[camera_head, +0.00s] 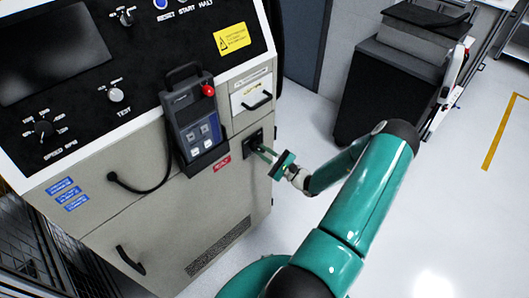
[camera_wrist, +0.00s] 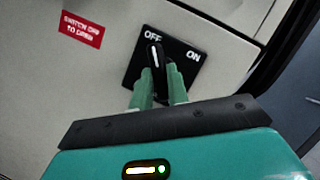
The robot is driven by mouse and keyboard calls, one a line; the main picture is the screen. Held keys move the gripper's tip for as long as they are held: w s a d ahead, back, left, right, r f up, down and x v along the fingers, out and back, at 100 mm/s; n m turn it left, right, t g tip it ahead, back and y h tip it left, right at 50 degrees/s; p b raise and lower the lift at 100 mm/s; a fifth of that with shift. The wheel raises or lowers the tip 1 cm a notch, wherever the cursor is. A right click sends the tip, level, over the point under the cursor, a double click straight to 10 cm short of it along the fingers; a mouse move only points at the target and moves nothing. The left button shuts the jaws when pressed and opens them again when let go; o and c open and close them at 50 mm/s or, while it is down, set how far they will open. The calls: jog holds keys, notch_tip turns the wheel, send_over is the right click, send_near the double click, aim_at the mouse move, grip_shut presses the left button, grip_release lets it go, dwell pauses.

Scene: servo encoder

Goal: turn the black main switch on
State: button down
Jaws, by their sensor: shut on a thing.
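The black main switch (camera_wrist: 155,55) sits on a black plate marked OFF and ON, on the cabinet front. The white line on its knob points at OFF in the wrist view. My gripper (camera_wrist: 161,82) has its two green fingers on either side of the knob and is shut on it. In the head view my gripper (camera_head: 262,151) reaches the switch plate (camera_head: 252,137) from the right, and the fingers partly hide the knob.
A handheld pendant (camera_head: 193,120) with a red button hangs left of the switch. A drawer-like panel with a black handle (camera_head: 257,103) is above it. A red label (camera_wrist: 82,29) is beside the plate. A dark cabinet (camera_head: 385,90) stands behind my arm; open floor lies right.

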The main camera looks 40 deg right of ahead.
jog(key=m+h, duration=0.1)
jog(key=m, duration=0.2)
jog(key=m+t+h, duration=0.1)
jog(key=m, duration=0.2)
jog(key=shift+a+f, duration=0.1)
jog(key=shift+a, duration=0.05)
jog(key=m+h, duration=0.1)
jog(key=m, duration=0.1)
jog(key=m+h, duration=0.2)
jog(key=m, duration=0.1)
jog(key=shift+a+m+t+h, duration=0.15)
jog(key=shift+m+t+h, duration=0.15)
jog(key=shift+t, duration=0.1)
jog(key=m+h, duration=0.1)
jog(key=m, duration=0.2)
jog(key=m+h, duration=0.2)
jog(key=m, duration=0.1)
jog(key=shift+a+g, duration=0.1)
jog(key=shift+g, duration=0.3)
jog(key=shift+a+m+g+h, duration=0.1)
jog(key=shift+m+g+h, duration=0.4)
jog(key=shift+m, duration=0.9)
jog(key=shift+m+g+h, duration=0.2)
jog(key=shift+m+h, duration=0.5)
jog(key=shift+m, duration=0.7)
jog(key=c, duration=1.4)
grip_release()
jog(key=shift+o, duration=0.2)
